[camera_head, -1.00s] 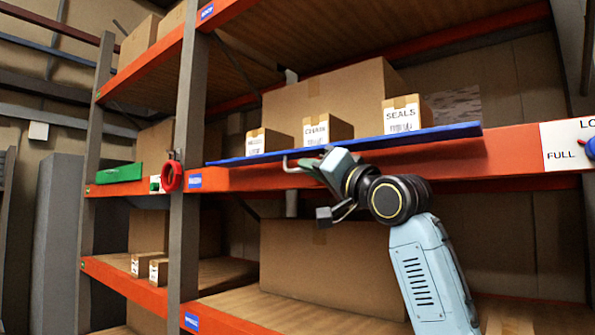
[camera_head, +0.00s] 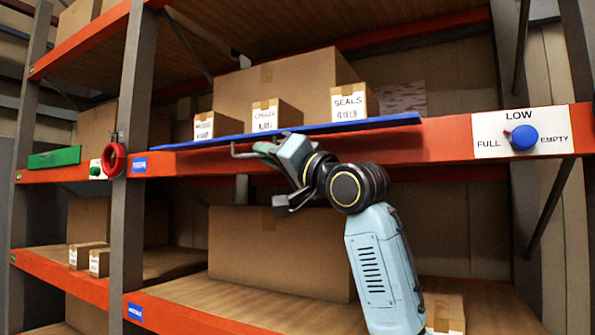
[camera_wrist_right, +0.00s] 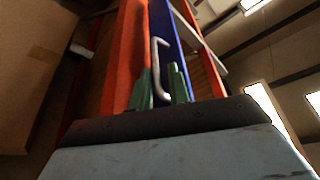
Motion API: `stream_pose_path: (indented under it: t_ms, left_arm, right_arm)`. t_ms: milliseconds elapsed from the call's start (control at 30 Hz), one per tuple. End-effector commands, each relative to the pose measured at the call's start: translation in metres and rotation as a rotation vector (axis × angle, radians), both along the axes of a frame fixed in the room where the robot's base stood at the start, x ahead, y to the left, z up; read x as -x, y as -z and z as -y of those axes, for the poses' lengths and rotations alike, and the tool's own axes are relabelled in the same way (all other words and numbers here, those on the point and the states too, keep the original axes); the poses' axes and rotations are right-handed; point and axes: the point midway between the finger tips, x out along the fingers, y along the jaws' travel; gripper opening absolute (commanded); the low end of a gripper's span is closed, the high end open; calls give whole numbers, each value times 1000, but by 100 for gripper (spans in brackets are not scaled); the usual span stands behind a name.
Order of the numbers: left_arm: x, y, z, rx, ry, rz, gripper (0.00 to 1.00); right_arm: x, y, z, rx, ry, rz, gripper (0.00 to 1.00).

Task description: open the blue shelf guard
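The blue shelf guard (camera_head: 390,122) is a long thin strip along the top of the orange beam, in front of labelled boxes. Its pale handle (camera_head: 236,152) sticks out near its left part. My right gripper (camera_head: 262,150) is at this handle, below the guard. In the right wrist view, the blue guard (camera_wrist_right: 166,28) runs away from me, and the handle (camera_wrist_right: 156,52) shows just ahead of and between the green fingers of my right gripper (camera_wrist_right: 163,88). The fingers stand apart with a gap; contact with the handle cannot be made out. My left gripper is out of view.
Boxes labelled CHAIN (camera_head: 265,117) and SEALS (camera_head: 350,103) stand behind the guard. A blue knob (camera_head: 523,138) on a LOW/FULL/EMPTY plate is at right. A green guard (camera_head: 54,158) and red ring (camera_head: 113,158) are at left. An orange lower beam (camera_head: 190,312) runs below.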

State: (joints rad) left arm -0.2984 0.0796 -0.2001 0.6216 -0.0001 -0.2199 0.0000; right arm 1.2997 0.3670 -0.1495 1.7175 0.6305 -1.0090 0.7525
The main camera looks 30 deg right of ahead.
Motion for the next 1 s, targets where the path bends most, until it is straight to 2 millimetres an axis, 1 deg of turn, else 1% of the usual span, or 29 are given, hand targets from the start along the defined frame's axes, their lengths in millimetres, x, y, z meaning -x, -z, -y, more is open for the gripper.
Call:
stream_pose_path:
  t_ms: [33,100,300,400,500,667,1000]
  left_arm:
    - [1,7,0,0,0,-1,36]
    - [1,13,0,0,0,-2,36]
    - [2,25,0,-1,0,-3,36]
    - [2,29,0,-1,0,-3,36]
    - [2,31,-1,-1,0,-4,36]
    - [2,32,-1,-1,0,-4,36]
    - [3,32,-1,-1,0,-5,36]
  right_arm:
    - [11,7,5,0,2,3,18]
    - [26,13,10,1,2,4,18]
    - [64,26,25,1,2,2,18]
    - [79,31,30,2,1,0,18]
    - [88,33,33,0,0,0,18]
    - [94,35,35,1,0,-2,18]
    - [94,34,35,0,-1,-2,18]
